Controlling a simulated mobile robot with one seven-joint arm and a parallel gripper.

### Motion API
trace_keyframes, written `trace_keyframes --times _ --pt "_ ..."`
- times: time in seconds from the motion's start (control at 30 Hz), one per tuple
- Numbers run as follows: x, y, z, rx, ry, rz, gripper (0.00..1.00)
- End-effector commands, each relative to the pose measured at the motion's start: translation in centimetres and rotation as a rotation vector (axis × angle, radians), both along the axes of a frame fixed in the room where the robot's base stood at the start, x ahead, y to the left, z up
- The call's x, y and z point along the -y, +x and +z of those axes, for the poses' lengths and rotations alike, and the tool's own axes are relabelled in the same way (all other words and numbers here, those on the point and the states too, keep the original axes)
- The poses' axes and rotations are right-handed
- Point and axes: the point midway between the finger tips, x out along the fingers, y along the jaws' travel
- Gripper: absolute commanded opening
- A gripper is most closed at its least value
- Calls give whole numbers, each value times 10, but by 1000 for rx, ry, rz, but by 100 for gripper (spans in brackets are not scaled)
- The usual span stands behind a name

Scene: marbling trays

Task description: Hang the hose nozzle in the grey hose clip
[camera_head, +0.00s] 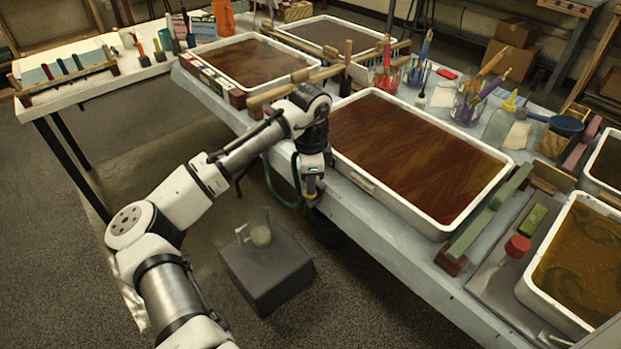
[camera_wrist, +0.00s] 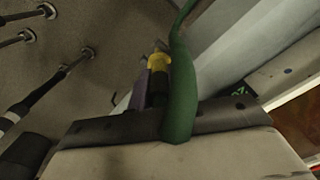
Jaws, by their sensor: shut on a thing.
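My gripper (camera_head: 312,193) is at the near edge of the table, beside the big tray of brown-red bath, pointing down. It is shut on the hose nozzle, of which only small purple and yellow parts show in the head view. In the wrist view the nozzle's yellow end (camera_wrist: 158,62) shows beside the green hose (camera_wrist: 180,95), which runs up past it. In the head view the hose (camera_head: 272,187) hangs in a loop left of my gripper. I cannot make out the grey hose clip; the arm and hose cover part of the table edge.
The big white tray (camera_head: 445,226) stands just right of my gripper. Glass jars of tools (camera_head: 468,108) stand behind the tray. Floor at left is open.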

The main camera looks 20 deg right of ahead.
Motion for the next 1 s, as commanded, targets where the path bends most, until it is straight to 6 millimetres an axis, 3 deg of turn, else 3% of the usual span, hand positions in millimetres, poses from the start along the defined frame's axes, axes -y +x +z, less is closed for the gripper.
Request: trace_keyframes --times 0.03,0.3,0.33,0.5,1.0 --pt "-1 -2 -8 -11 7 -1 0" --pt "-1 -3 -10 -15 9 -1 0" --pt "-1 -3 -10 -15 9 -1 22" --pt "0 -2 -11 -14 7 0 44" --pt "0 0 -4 -7 4 6 44"
